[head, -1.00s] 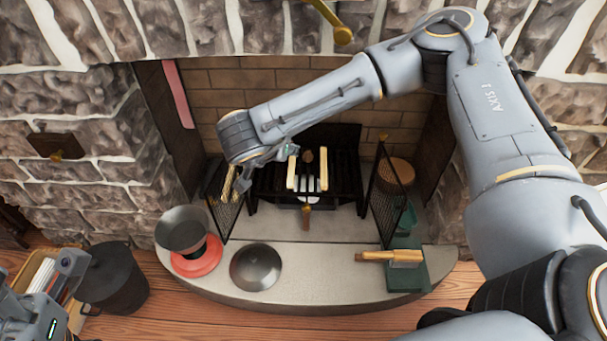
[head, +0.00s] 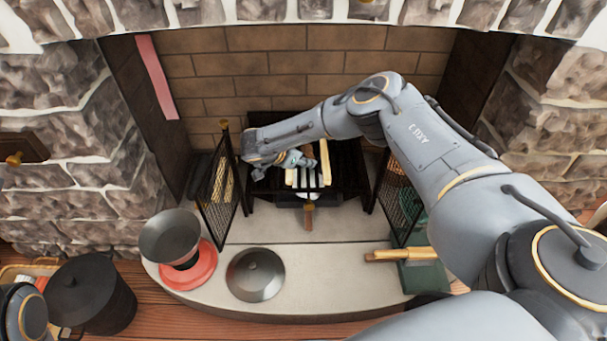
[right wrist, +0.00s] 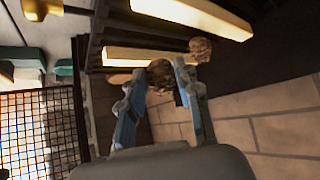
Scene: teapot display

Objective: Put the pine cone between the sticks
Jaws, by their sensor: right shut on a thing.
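Two pale sticks lie roughly parallel on the black grate in the fireplace, a right stick (head: 324,161) and a left stick (head: 290,177). They also show in the right wrist view as a near stick (right wrist: 150,57) and a far stick (right wrist: 195,14). My right gripper (head: 302,158) is at the grate by the sticks. In the right wrist view it (right wrist: 160,68) is shut on a brown pine cone (right wrist: 160,76), partly hidden by the fingers. Another pine cone (right wrist: 201,48) sits at the near stick's end. My left gripper is out of view.
Mesh screens stand open at the left (head: 220,192) and right (head: 392,195) of the grate. A pan (head: 168,236) on a red stand, a domed lid (head: 255,274) and a wooden handle (head: 397,254) are on the hearth. A black pot (head: 90,293) stands left.

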